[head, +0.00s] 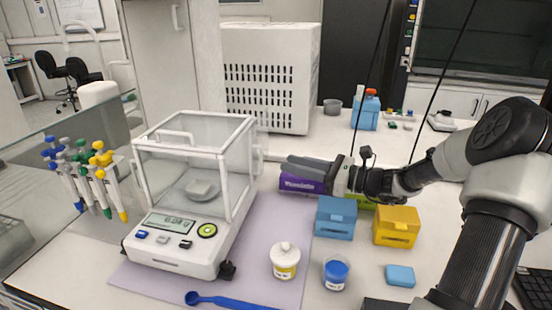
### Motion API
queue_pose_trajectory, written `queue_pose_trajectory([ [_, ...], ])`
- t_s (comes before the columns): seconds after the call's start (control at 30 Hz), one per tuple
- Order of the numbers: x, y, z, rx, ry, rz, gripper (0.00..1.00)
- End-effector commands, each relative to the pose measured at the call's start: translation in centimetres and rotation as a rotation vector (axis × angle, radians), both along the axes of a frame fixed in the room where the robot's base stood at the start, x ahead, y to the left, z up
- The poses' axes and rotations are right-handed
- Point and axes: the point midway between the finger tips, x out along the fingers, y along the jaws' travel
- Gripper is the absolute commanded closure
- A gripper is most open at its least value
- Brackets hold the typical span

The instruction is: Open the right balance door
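The balance (185,245) stands on a pale purple mat (275,218), with a clear draft shield in a white frame. Its right door (240,170) looks closed, with a white handle (260,152) on its outer side. A small white dish (200,188) sits on the pan inside. My gripper (286,166) reaches in from the right, its fingers pointing left toward the right door, close to the handle. I cannot tell whether it touches the handle, and the gap between the fingers is not clear.
A purple box (302,184) lies just under my gripper. Blue (336,218) and yellow (397,227) boxes stand below the arm. A white-lidded jar (285,262), a blue-topped jar (336,273) and a blue spoon (225,300) are in front. Pipettes (85,178) hang at left.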

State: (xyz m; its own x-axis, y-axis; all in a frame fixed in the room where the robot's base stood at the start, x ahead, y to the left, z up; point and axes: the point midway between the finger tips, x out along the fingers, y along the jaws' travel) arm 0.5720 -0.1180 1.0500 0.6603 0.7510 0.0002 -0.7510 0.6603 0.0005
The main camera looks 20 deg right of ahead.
Motion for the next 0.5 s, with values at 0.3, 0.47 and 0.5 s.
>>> queue_pose_trajectory([
  [0.3,-4.6,-5.3,0.1,0.0,0.0,-0.002,0.74],
  [0.47,-5.7,-6.5,0.0,-0.001,0.0,-0.001,0.74],
  [0.5,-5.9,-6.7,0.0,-0.001,0.0,0.0,0.74],
])
